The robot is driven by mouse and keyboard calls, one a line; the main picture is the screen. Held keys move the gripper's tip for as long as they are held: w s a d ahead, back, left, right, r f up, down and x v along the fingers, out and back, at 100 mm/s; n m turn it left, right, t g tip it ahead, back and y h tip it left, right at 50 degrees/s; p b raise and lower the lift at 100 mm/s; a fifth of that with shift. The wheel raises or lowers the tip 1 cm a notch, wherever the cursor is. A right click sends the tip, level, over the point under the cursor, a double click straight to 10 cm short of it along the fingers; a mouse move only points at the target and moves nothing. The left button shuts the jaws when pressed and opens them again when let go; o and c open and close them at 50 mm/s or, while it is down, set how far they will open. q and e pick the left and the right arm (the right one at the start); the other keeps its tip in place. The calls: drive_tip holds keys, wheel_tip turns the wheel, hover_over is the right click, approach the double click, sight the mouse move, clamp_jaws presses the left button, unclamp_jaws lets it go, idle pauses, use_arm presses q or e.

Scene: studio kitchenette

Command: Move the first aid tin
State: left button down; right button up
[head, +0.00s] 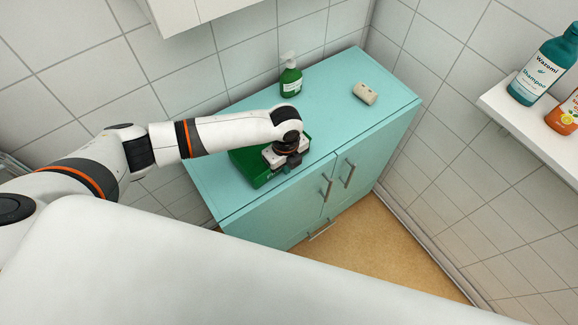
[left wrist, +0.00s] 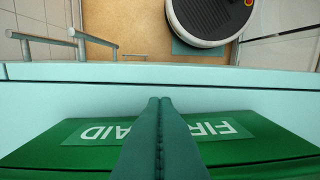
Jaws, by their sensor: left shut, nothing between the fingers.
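The green first aid tin (head: 248,170) sits on the turquoise cabinet top near its front edge, partly hidden by my left arm and gripper. In the left wrist view, the tin (left wrist: 60,155) fills the bottom, its "FIRST AID" label upside down and partly covered by the fingers. My left gripper (head: 287,162) is over the right part of the tin. Its fingers are shut together with nothing between them, as the left wrist view (left wrist: 160,103) shows. I cannot tell whether they touch the tin. My right gripper is not in view.
A green pump bottle (head: 291,77) stands at the back of the cabinet (head: 335,82). A beige cylindrical object (head: 365,93) lies to its right. The cabinet top between them and the front edge is clear. A white shelf (head: 530,125) with bottles is at the right; a white wall cupboard (head: 190,12) hangs above.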

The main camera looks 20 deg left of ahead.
use_arm(q)
drive_tip(key=shift+w+a, duration=0.1)
drive_tip(key=shift+w, duration=0.05)
drive_tip(key=w+a+b, duration=0.1)
drive_tip(key=w+a, duration=0.2)
drive_tip(key=a, duration=0.1)
drive_tip(key=w+a+b, duration=0.1)
drive_tip(key=w+a, duration=0.2)
drive_tip(key=a, duration=0.1)
drive_tip(key=w+a+b, duration=0.2)
drive_tip(key=w+a, duration=0.1)
drive_tip(key=a, duration=0.1)
drive_tip(key=shift+a, duration=0.25)
